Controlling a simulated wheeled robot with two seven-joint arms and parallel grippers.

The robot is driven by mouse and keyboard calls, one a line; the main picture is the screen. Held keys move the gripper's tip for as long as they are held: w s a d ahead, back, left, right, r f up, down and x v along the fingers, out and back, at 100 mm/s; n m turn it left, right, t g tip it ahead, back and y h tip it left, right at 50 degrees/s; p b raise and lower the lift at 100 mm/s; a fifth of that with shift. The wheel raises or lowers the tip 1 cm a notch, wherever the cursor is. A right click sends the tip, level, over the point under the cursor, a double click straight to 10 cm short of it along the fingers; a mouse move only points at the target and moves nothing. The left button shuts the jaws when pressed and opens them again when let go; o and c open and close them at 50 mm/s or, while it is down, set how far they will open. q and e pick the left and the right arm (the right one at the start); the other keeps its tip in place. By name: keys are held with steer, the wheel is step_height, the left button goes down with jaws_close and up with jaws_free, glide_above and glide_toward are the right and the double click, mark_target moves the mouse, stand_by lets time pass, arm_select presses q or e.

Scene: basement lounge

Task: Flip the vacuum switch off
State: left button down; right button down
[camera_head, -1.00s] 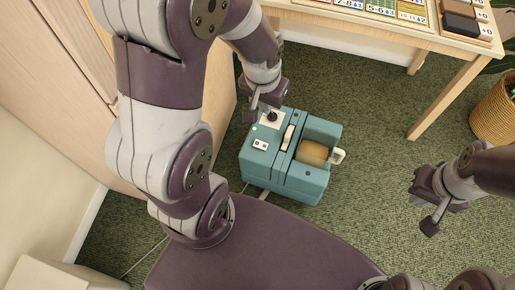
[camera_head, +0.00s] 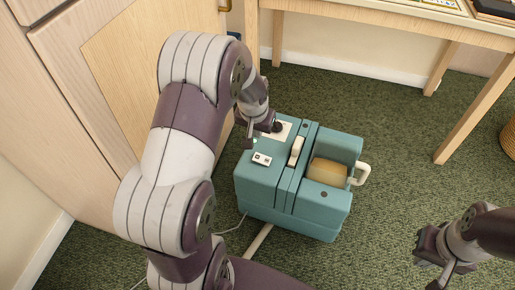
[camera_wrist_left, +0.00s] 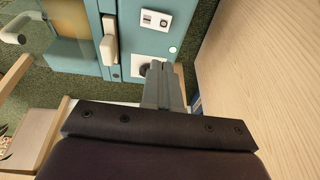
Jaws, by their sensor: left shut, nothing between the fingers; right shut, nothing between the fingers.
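The vacuum (camera_head: 290,215) is a teal box on the green carpet, and part of its top also shows in the left wrist view (camera_wrist_left: 185,15). A small white plate with a switch (camera_head: 262,159) is on its top left, and it shows in the left wrist view (camera_wrist_left: 155,20). Behind it is a white plate with a round dark knob (camera_head: 278,127). My left gripper (camera_head: 247,141) is shut and empty over the top's back left corner, its fingertips (camera_wrist_left: 158,68) overlapping the knob plate. I cannot tell whether they touch. My right gripper (camera_head: 428,268) is shut and empty at lower right.
A wooden cabinet (camera_head: 125,75) stands close on the left of the vacuum. A wooden table (camera_head: 390,20) with game cards stands behind. A cream handle (camera_head: 362,174) sticks out on the vacuum's right. A pale cord (camera_head: 258,241) lies in front.

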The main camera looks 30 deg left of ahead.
mark_target(262, 157)
arm_select(q)
steer(key=b+x, duration=0.2)
steer(key=x, duration=0.2)
steer(key=b+x, duration=0.3)
steer(key=x, duration=0.2)
steer(key=s+b+x, duration=0.1)
steer(key=b+x, duration=0.2)
steer(key=x, duration=0.1)
steer(key=shift+a+f, duration=0.1)
steer(key=shift+f, duration=0.45)
steer(key=shift+a+r+p, duration=0.1)
steer(key=shift+r+p, duration=0.05)
steer(key=shift+p, duration=0.4)
steer(key=shift+f, duration=0.4)
steer(key=shift+d+r+p, duration=0.2)
steer(key=shift+d+p, duration=0.2)
steer(key=shift+d, duration=0.3)
